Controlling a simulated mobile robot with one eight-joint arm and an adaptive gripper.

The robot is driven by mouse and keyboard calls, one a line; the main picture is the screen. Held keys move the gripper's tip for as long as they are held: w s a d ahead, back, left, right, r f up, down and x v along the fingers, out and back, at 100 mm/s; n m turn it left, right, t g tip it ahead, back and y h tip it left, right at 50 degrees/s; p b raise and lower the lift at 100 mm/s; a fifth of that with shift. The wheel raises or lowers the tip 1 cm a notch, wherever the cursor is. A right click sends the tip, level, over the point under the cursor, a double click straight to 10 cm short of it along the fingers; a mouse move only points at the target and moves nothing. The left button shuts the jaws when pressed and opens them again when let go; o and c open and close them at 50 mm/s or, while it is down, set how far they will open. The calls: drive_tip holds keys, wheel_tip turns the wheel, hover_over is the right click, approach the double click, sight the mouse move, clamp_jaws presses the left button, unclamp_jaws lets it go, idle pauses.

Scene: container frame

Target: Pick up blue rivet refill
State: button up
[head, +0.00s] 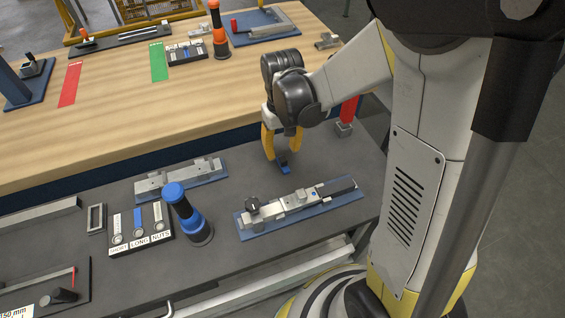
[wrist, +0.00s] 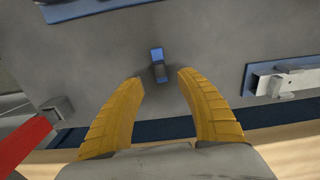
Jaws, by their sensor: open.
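A small blue piece, which looks like the blue rivet refill (head: 284,169), lies on the grey bench top just below my gripper (head: 281,155). In the wrist view the blue piece (wrist: 157,54) has a darker grey end and sits just beyond the fingertips, centred on the gap between them. My gripper's yellow fingers (wrist: 160,77) are open, pointing down, with nothing between them. I cannot tell the exact height of the fingertips above the bench. No finger visibly touches the piece.
A fixture on a blue plate (head: 240,224) stands in front, another (head: 216,178) to the left. A blue-topped cylinder (head: 187,213) stands beside a black labelled tray (head: 160,243). Bench around the blue piece is clear.

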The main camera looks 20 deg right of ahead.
sight(283, 158)
drive_tip(key=f+b, duration=0.2)
drive_tip(key=f, duration=0.1)
drive_tip(key=f+b, duration=0.1)
drive_tip(key=f, duration=0.1)
drive_tip(key=shift+s+f, duration=0.1)
drive_tip(key=shift+s, duration=0.25)
clamp_jaws()
